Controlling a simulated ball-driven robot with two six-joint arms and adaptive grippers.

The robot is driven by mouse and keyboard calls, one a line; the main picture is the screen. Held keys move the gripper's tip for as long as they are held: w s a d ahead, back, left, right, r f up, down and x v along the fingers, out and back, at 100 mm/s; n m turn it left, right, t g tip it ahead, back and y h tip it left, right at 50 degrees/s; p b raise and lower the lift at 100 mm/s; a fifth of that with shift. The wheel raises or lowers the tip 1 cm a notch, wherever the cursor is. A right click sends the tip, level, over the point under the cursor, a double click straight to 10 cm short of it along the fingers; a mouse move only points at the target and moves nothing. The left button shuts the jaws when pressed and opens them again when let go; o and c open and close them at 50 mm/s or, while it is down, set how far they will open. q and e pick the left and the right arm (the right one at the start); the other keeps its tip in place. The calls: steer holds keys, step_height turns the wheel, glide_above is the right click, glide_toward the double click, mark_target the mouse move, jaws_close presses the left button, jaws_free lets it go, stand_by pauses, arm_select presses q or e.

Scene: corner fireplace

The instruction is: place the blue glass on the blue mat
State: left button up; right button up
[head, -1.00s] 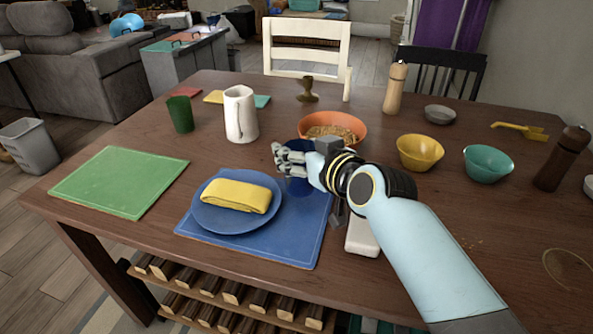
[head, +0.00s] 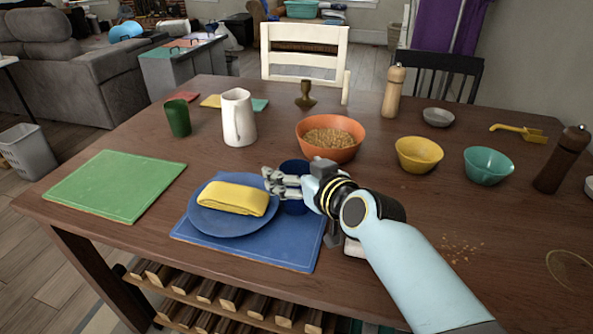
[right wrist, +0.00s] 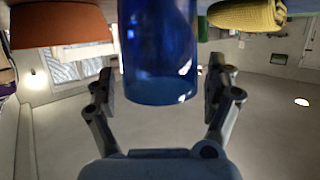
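The blue glass (head: 294,207) is upright at the right part of the blue mat (head: 268,250), beside the blue plate. Its middle is hidden by my right gripper's fingers. My right gripper (head: 284,184) is around the glass from the right. In the right wrist view, which is upside down, the glass (right wrist: 160,60) stands between the two fingers (right wrist: 160,92), with a narrow gap on each side, so the gripper looks open. The glass's base looks to be on the mat, but contact is hard to see. My left gripper is not in view.
The blue plate (head: 225,223) with a folded yellow napkin (head: 232,198) sits on the mat, left of the glass. An orange bowl (head: 331,151) stands behind my gripper. A white pitcher (head: 238,120) and green cup (head: 178,117) stand farther back. A green mat (head: 112,187) lies left.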

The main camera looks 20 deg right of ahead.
steer(key=shift+r, duration=0.1)
steer(key=shift+s+r, duration=0.1)
steer(key=shift+r, duration=0.1)
steer(key=v, duration=1.1)
steer(key=shift+s+p, duration=0.4)
steer(key=shift+p, duration=0.05)
